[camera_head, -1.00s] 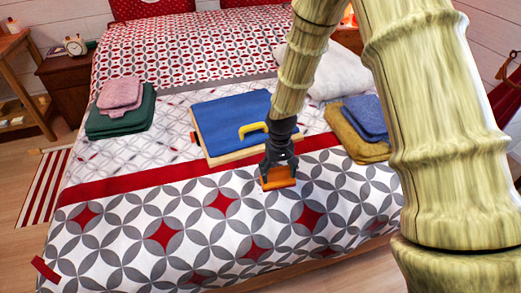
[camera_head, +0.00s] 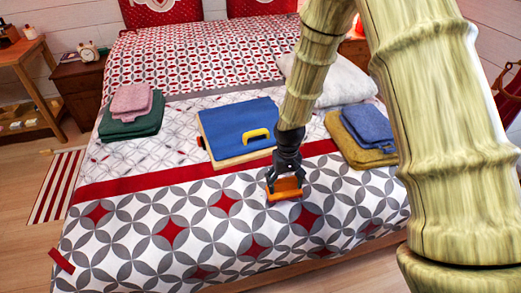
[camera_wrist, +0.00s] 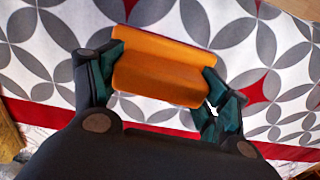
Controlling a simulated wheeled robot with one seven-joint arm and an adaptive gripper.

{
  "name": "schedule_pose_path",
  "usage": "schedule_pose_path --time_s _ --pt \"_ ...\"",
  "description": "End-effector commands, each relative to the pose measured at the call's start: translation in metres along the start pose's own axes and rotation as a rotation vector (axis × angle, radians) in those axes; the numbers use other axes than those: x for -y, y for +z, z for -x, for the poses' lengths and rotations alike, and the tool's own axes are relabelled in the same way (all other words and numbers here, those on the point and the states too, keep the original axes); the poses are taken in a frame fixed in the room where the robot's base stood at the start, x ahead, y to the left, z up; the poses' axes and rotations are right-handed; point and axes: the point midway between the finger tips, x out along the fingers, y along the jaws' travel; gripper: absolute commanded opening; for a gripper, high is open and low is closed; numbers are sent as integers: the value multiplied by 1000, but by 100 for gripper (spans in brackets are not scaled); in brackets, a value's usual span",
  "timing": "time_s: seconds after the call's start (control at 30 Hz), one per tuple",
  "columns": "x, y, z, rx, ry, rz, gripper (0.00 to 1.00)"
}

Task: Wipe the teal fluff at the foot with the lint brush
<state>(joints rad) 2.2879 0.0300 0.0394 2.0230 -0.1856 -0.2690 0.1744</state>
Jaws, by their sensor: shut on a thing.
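My gripper (camera_head: 285,182) is shut on an orange block-shaped lint brush (camera_head: 286,190), above or on the patterned bedspread (camera_head: 130,250) toward the foot of the bed. I cannot tell whether the brush touches the cloth. In the wrist view the brush (camera_wrist: 165,68) lies crosswise between the two fingers of my gripper (camera_wrist: 162,85). The finger pads are dark teal. I cannot make out any teal fluff on the bedspread in either view; it may be too small or hidden.
A blue board-like item (camera_head: 232,120) with a yellow handle (camera_head: 257,135) lies behind the brush. Pink and green folded cloths (camera_head: 130,125) are at left, blue and mustard ones (camera_head: 365,130) at right. A small red strip (camera_head: 61,261) is at the front left. The front bedspread looks clear.

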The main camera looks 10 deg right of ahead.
Motion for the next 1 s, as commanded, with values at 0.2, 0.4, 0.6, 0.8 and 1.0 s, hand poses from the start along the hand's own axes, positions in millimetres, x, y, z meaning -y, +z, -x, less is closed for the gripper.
schedule_pose_path --time_s 0.2,0.4,0.6,0.8,1.0 --pt "0 0 24 1 0 -1 37" --pt "0 0 42 1 0 -1 37" --pt "0 0 50 2 0 -1 37" --pt "0 0 49 1 0 0 37" --pt "0 0 49 1 0 0 37"
